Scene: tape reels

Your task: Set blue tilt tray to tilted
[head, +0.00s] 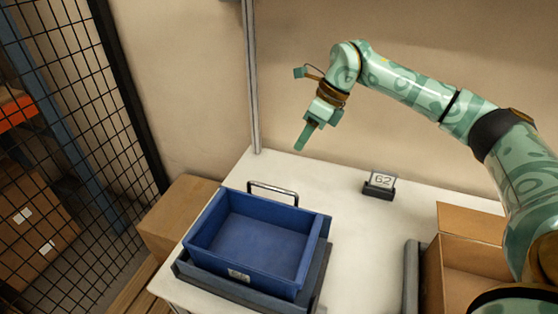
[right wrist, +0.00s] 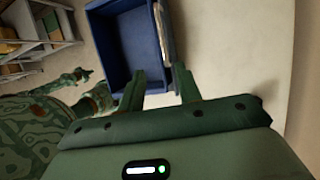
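The blue tilt tray (head: 314,238) is an open, empty box with a metal bar handle (head: 273,189) at its back edge. It sits on a dark base (head: 315,292) and looks roughly level. My right gripper (head: 302,139) is above and behind the tray, pointing down, apart from the handle. In the right wrist view my right gripper's two fingers (right wrist: 160,85) are spread with nothing between them, and the tray (right wrist: 117,45) and handle (right wrist: 164,28) lie beyond the fingertips. A small green arm end, seemingly my left gripper (right wrist: 78,76), shows there too; its fingers are too small to read.
A small "G2" sign (head: 380,184) stands behind. A post (head: 252,80) rises at the back edge. Wire fencing (head: 75,100) and a carton (head: 180,212) are left.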

